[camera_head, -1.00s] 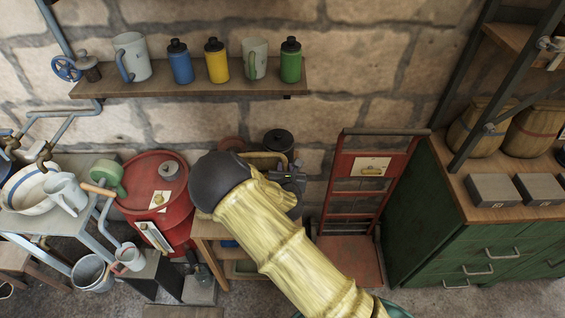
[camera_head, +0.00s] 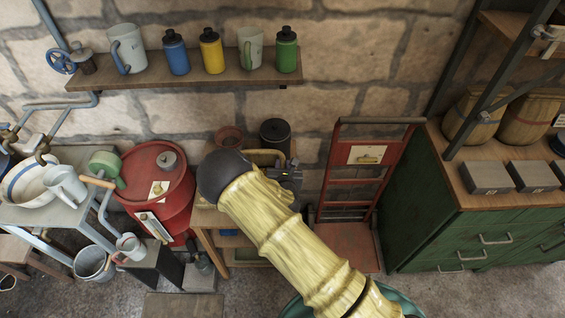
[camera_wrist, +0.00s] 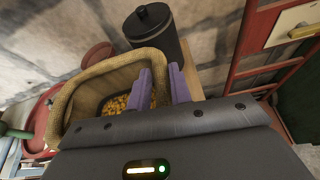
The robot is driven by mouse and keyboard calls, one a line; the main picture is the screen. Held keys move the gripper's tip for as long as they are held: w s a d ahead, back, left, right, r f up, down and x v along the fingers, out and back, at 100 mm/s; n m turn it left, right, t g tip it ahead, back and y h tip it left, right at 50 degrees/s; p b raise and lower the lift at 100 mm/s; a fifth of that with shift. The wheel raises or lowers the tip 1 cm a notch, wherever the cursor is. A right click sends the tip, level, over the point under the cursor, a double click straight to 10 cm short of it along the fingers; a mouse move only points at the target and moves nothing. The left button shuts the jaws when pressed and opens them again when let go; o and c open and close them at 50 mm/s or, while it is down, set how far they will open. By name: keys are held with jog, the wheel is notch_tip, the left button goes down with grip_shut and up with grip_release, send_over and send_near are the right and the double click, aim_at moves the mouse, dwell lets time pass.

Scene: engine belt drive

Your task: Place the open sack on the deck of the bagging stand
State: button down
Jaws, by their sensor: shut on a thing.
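The open sack has a thick tan rolled rim and small orange-yellow contents; it fills the left-centre of the wrist view (camera_wrist: 62,115). In the head view only part of its rim (camera_head: 266,153) shows above my yellow arm; the rest is hidden. My gripper (camera_wrist: 162,84) has two purple fingers at the sack's right rim and is shut on it. In the head view the gripper (camera_head: 290,172) is partly hidden behind the arm. A red upright frame (camera_head: 322,190) with a low flat deck (camera_head: 347,243) stands to the right, probably the bagging stand. The deck is bare.
A wooden table (camera_head: 205,218) is below the sack; contact cannot be told. A black lidded canister (camera_head: 275,136) stands close behind. A red drum (camera_head: 158,180) is on the left, a green cabinet (camera_head: 430,220) on the right. A wall shelf (camera_head: 190,75) holds mugs and bottles.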

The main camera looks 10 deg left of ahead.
jog(key=shift+a, duration=0.15)
jog(key=c, duration=1.3)
grip_release()
jog(key=shift+s+f, duration=0.15)
jog(key=shift+s, duration=0.1)
jog(key=b+v, duration=0.3)
jog(key=v, duration=0.8)
jog(key=shift+s+r, duration=0.25)
jog(key=shift+s, duration=0.05)
